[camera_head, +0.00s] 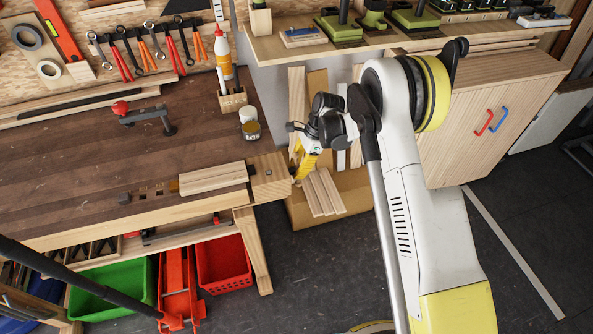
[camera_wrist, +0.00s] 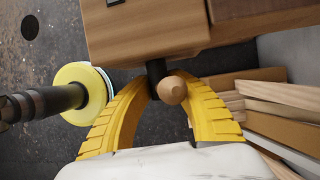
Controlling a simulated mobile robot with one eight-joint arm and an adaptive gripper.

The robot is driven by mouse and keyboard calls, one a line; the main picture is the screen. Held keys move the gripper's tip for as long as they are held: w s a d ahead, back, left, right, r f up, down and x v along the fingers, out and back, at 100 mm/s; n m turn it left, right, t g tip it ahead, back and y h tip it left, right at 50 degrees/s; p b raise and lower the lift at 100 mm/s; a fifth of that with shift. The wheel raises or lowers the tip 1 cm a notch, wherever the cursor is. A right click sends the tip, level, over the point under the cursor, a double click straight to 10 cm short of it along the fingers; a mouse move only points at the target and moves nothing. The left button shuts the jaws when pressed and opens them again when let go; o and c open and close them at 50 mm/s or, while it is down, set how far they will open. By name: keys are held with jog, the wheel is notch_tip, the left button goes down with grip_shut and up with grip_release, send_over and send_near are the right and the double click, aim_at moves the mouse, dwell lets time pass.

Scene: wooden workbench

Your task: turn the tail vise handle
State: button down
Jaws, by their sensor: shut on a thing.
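The tail vise (camera_head: 269,178) is a pale wooden block at the right end of the workbench. It fills the upper middle of the wrist view (camera_wrist: 145,35). Its handle shows there as a dark rod with a round wooden knob (camera_wrist: 173,91) sticking out of the block. My gripper (camera_wrist: 160,82) has its two yellow ribbed fingers curved in around the dark rod, shut on the handle. In the head view my gripper (camera_head: 303,164) is beside the vise's right face, where the handle is mostly hidden.
A wooden board (camera_head: 213,178) lies on the workbench (camera_head: 90,180) beside the vise. A jar (camera_head: 251,130) and a glue bottle (camera_head: 224,55) stand farther back. Loose planks (camera_head: 323,193) lean in a box just right of my gripper. Red (camera_head: 222,262) and green crates sit below.

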jog(key=t+b, duration=0.2)
jog(key=shift+f+n+t+y, duration=0.15)
jog(key=shift+n+t+y, duration=0.15)
jog(key=shift+t+y, duration=0.1)
jog(key=shift+r+t, duration=0.2)
jog(key=shift+t, duration=0.1)
jog(key=c, duration=1.2)
grip_release()
jog(key=shift+c, duration=0.2)
jog(key=v, duration=1.2)
